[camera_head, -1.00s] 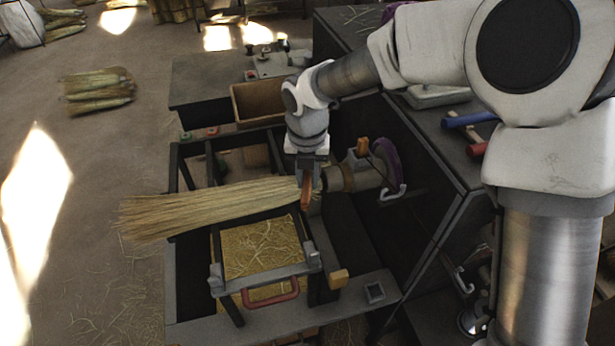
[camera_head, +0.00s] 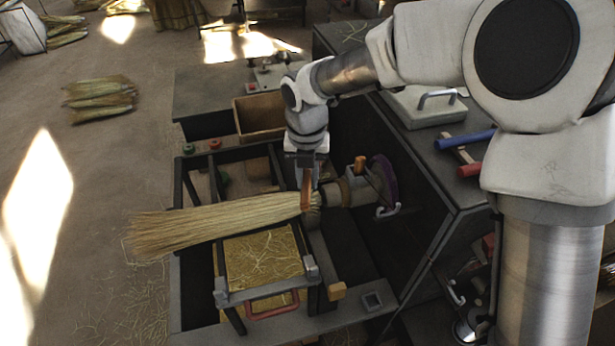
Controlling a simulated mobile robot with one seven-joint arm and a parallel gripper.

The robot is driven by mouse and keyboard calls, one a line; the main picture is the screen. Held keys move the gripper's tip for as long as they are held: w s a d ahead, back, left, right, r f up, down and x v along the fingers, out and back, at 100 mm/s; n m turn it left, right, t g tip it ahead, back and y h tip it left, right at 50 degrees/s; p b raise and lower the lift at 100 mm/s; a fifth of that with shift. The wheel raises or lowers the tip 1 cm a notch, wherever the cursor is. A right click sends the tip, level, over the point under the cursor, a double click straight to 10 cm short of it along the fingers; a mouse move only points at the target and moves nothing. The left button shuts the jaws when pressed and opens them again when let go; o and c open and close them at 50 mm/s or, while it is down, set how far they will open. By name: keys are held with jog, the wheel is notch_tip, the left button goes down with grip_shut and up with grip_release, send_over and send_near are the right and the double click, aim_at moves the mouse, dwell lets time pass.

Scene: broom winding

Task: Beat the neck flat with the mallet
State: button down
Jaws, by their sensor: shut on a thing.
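The broom (camera_head: 225,222) lies level, its straw fanned out to the left and its neck (camera_head: 315,201) at the right end, by the winding machine's spindle (camera_head: 337,192). My gripper (camera_head: 307,166) points down over the neck. It is shut on a narrow brown piece (camera_head: 307,190), which hangs down to the neck. This piece may be the mallet, but its full shape is hidden. Whether it touches the straw or is just in front of it, I cannot tell.
A straw-littered tray (camera_head: 262,262) with a red handle (camera_head: 271,306) sits below the broom. A wooden box (camera_head: 258,118) stands behind. Blue-handled (camera_head: 465,139) and red-handled (camera_head: 470,169) tools lie on the right bench. Straw bundles (camera_head: 100,98) lie on the floor at left.

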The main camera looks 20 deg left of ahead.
jog(key=shift+f, duration=0.3)
notch_tip(320, 180, down, 5)
jog(key=shift+f+b, duration=0.15)
jog(key=shift+b, duration=0.75)
jog(key=shift+w+d, duration=0.1)
